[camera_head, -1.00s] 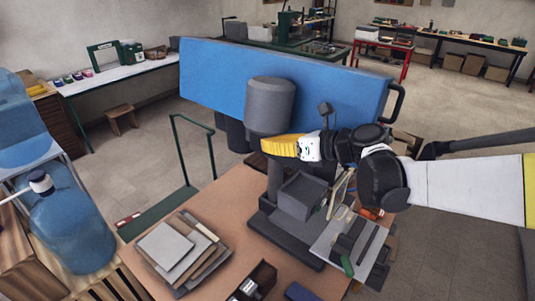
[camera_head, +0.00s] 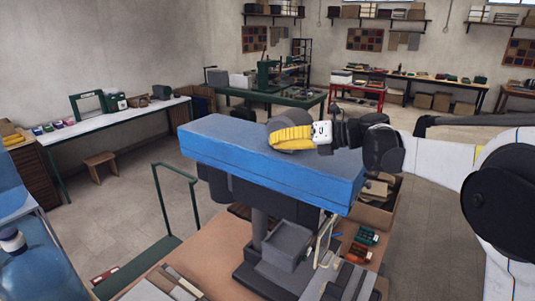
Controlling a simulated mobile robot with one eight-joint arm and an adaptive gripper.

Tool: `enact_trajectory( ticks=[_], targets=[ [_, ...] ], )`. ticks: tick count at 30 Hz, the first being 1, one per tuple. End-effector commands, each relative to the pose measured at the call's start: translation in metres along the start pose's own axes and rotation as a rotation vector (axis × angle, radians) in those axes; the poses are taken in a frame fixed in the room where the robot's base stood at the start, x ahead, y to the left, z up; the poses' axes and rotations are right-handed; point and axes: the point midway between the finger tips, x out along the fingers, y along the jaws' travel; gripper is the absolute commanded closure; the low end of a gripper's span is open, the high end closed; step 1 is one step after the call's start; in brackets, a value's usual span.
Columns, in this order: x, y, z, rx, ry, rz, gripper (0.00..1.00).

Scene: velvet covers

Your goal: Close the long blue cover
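The long blue cover (camera_head: 225,137) lies roughly level on the machine's dark stand in the middle of the view. Its broad top and its long front side both show. A rounded grey part (camera_head: 283,115) shows just behind the yellow fingers.
A brown bench (camera_head: 205,250) is below the cover, with a grey box-like part (camera_head: 287,245) on it. A green rail (camera_head: 157,200) stands at the left. A cardboard box (camera_head: 375,210) is at the right. Open floor lies beyond the cover.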

Motion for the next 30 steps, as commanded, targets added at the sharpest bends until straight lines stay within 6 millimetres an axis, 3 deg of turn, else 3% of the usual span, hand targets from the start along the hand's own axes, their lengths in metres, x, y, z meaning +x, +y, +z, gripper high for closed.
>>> enact_trajectory(
  ticks=[12,30],
  targets=[
    [-0.013,-0.040,0.039,0.000,0.000,-0.001,1.00],
    [-0.019,-0.060,0.052,0.000,-0.006,-0.005,1.00]
  ],
)
